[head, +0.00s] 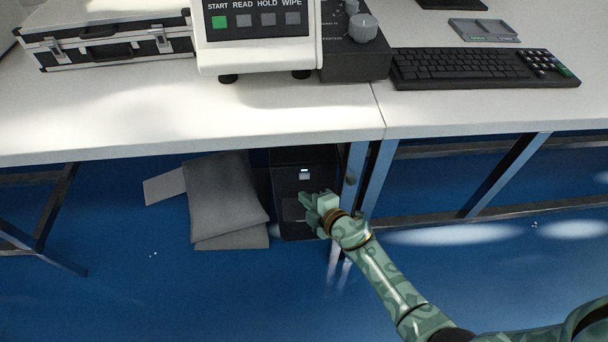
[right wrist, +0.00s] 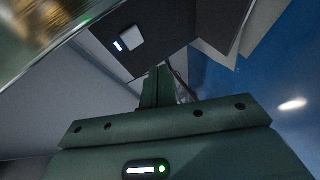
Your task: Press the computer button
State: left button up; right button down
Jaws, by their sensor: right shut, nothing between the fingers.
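The black computer (head: 290,163) stands on the blue floor under the white table. Its light square button (head: 304,175) is on the front, with a small lit strip beside it. In the right wrist view the button (right wrist: 131,36) and the lit strip show on the dark computer face (right wrist: 152,22). My right gripper (head: 308,203) is in front of the computer, slightly below the button in the head view. Its fingers (right wrist: 156,86) are shut with nothing between them, and they look apart from the button. My left gripper is not in view.
Grey panels (head: 225,195) lean left of the computer. A metal table leg (head: 352,178) stands close on its right, near my right gripper. The white tabletop (head: 290,122) above carries a tester (head: 258,50), a case (head: 105,45) and a keyboard (head: 480,67).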

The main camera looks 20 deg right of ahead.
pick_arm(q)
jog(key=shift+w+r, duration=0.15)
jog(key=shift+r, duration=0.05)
pick_arm(e)
jog(key=shift+s+a, duration=0.15)
jog(key=shift+s, duration=1.1)
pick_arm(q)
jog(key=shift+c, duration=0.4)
pick_arm(e)
jog(key=shift+f, duration=0.1)
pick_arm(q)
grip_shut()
